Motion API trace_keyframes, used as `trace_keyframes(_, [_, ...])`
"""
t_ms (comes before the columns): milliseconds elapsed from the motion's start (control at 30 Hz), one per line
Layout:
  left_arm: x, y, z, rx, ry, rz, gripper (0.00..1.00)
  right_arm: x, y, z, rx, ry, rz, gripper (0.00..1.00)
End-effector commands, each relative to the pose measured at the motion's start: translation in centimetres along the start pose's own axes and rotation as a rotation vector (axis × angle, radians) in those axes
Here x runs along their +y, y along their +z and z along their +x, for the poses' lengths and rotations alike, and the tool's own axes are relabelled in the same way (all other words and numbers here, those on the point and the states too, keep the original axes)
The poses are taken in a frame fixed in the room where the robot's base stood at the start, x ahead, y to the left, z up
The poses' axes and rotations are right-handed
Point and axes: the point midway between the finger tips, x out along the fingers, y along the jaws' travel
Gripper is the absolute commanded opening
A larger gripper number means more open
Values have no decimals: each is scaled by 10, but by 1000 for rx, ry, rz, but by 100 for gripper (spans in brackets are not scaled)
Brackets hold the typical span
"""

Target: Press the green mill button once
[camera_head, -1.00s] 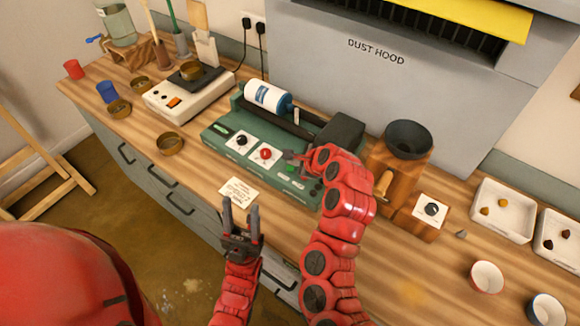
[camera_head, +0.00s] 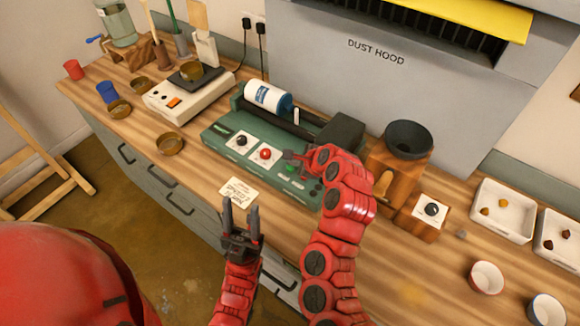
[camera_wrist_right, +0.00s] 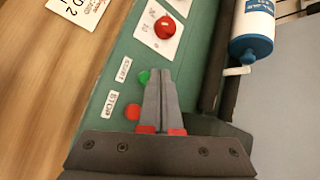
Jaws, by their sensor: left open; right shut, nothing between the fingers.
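A red button (camera_wrist_right: 132,112) sits by the STOP label. My right gripper (camera_wrist_right: 160,73) is shut and empty over the mill panel; it also shows in the head view (camera_head: 287,155). My left gripper (camera_head: 240,206) is open and empty in front of the bench edge.
A red knob (camera_head: 265,154) and a dark knob (camera_head: 242,141) sit on white plates on the mill. A paper card (camera_head: 238,192) lies in front. A wooden grinder (camera_head: 398,178) with a black funnel stands to the right. The dust hood (camera_head: 350,80) rises behind.

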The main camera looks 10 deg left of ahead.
Motion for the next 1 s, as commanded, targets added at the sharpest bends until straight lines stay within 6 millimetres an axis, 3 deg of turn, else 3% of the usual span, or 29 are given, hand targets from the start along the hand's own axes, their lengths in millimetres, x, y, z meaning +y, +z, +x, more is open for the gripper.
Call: trace_keyframes(1000, [0,0,-1,0,0,0,50,4,-4,6,0,-1,0,0])
